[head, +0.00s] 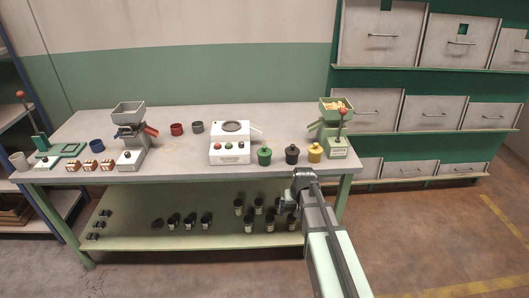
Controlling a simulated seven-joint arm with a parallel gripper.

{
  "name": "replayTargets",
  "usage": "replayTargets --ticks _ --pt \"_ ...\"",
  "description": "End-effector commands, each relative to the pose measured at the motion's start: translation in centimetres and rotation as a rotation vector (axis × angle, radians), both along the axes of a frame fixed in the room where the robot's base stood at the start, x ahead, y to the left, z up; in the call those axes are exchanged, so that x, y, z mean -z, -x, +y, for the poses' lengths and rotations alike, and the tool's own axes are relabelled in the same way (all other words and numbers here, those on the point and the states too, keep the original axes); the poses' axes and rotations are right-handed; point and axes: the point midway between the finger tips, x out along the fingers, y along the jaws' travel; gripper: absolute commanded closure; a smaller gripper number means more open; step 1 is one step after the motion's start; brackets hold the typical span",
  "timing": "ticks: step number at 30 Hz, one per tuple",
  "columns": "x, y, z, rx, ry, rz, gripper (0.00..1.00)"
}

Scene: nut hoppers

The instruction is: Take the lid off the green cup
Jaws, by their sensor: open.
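The green cup (264,157) stands on the tabletop near the front edge, with a green knobbed lid on top. It is upright, left of a similar black cup (292,155) and a yellow cup (315,153). My gripper (285,203) is open, in front of the table's front edge and below the tabletop in the picture. It is to the right of the green cup and apart from it. Its fingers are small and partly lost against the dark jars behind them.
A white machine (229,143) with buttons stands just left of the green cup. A green hopper (336,122) with a red-knobbed lever stands at the right end of the table (185,159). A grey hopper (129,125) is at left. Several dark jars sit on the lower shelf (150,234).

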Motion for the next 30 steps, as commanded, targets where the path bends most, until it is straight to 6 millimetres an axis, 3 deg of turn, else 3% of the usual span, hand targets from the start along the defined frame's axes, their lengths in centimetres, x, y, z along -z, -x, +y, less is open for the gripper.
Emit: replayTargets --ticks 1,9,18,26,30 --pt "-1.8 -1.8 0.1 -0.003 -0.004 -0.026 0.03" --pt "-11.3 -7.9 0.9 -0.043 -0.032 -0.137 0.03" --pt "-21.6 -13.0 2.0 -0.137 -0.056 -0.233 0.03" --pt "-29.1 -16.9 3.2 -0.304 -0.07 -0.275 0.03" --pt "-29.2 -17.8 4.3 -0.481 -0.083 -0.242 0.03"
